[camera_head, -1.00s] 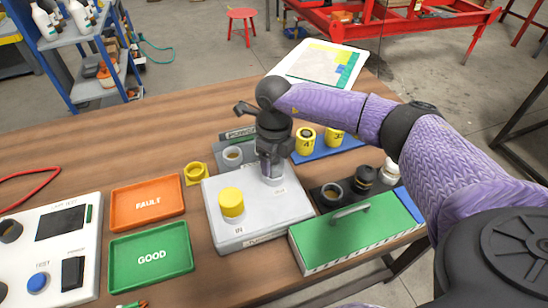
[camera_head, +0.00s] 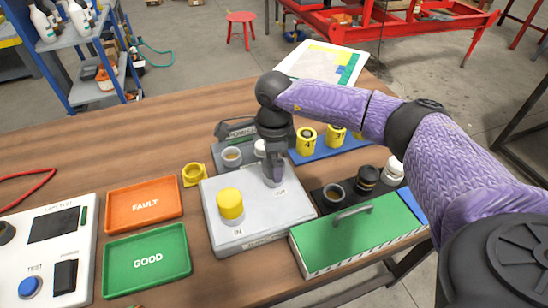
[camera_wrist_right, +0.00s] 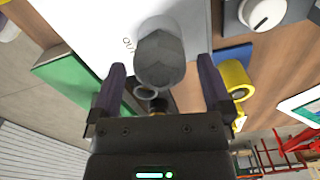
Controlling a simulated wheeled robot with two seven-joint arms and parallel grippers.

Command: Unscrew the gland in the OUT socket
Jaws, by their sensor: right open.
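The white block (camera_head: 255,225) lies on the wooden table, with a yellow cap (camera_head: 230,204) in its IN socket. My right gripper (camera_head: 274,178) points down over the OUT socket, its fingers hiding most of what is there. In the right wrist view, a dark grey gland (camera_wrist_right: 160,60) stands by the OUT lettering on the white block (camera_wrist_right: 90,25). The fingers of my right gripper (camera_wrist_right: 161,85) are spread on either side of it, with visible gaps. I cannot tell how deep they reach around it. My left gripper is not in view.
An orange FAULT tray (camera_head: 145,204) and a green GOOD tray (camera_head: 146,260) lie to the left. A green case with a handle (camera_head: 355,240) is close on the right. Yellow numbered parts (camera_head: 307,139) and a dark rack of caps (camera_head: 333,195) stand nearby.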

